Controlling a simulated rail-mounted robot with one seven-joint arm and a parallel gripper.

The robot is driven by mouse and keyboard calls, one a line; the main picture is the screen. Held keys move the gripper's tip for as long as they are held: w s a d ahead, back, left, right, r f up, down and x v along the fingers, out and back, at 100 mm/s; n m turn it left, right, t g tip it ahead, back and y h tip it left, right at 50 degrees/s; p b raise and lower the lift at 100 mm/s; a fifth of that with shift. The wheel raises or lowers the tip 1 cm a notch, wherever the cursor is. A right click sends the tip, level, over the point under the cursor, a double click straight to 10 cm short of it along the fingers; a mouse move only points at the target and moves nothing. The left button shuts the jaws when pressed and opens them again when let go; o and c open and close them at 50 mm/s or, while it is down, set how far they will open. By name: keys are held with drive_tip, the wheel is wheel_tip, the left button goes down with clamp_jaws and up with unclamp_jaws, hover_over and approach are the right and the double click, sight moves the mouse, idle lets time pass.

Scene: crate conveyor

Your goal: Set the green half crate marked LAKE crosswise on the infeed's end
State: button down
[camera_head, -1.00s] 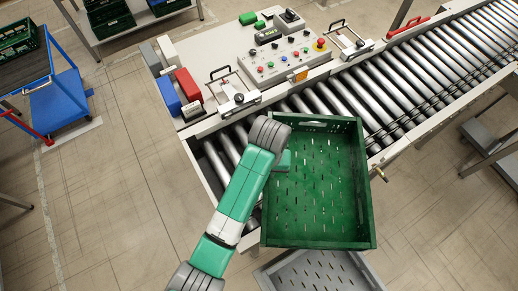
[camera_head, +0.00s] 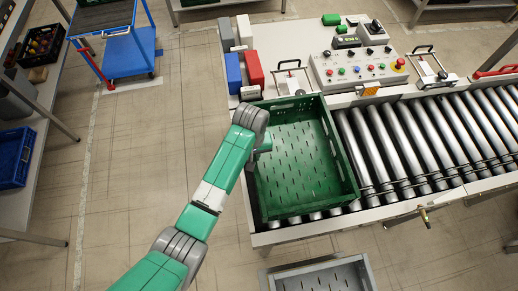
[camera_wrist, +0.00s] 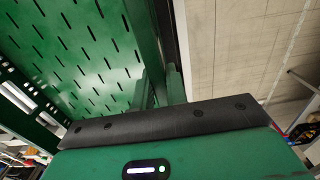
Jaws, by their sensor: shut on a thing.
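The green half crate (camera_head: 300,165) is empty and lies over the near-left end of the infeed roller conveyor (camera_head: 385,150), its long side across the rollers. A few roller ends show past its front edge. I cannot tell whether it rests on the rollers or hangs just above them. No LAKE mark is legible. My gripper (camera_head: 262,148) is shut on the crate's left wall. In the wrist view my fingers (camera_wrist: 160,88) straddle the wall of the green crate (camera_wrist: 75,55), with its slotted floor to the left.
A control panel (camera_head: 355,68) with buttons stands behind the conveyor, close to the crate's back edge. Red (camera_head: 253,68) and blue (camera_head: 233,72) blocks sit behind its left corner. A grey perforated tray (camera_head: 320,278) is below in front. A blue cart (camera_head: 130,55) stands at the back left.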

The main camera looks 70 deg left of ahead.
drive_tip(key=shift+a+f, duration=0.1)
drive_tip(key=shift+f, duration=2.4)
drive_tip(key=shift+w+f, duration=0.1)
drive_tip(key=shift+f, duration=0.05)
drive_tip(key=c, duration=1.4)
unclamp_jaws()
wheel_tip(320, 180, up, 12)
drive_tip(key=shift+r, duration=0.15)
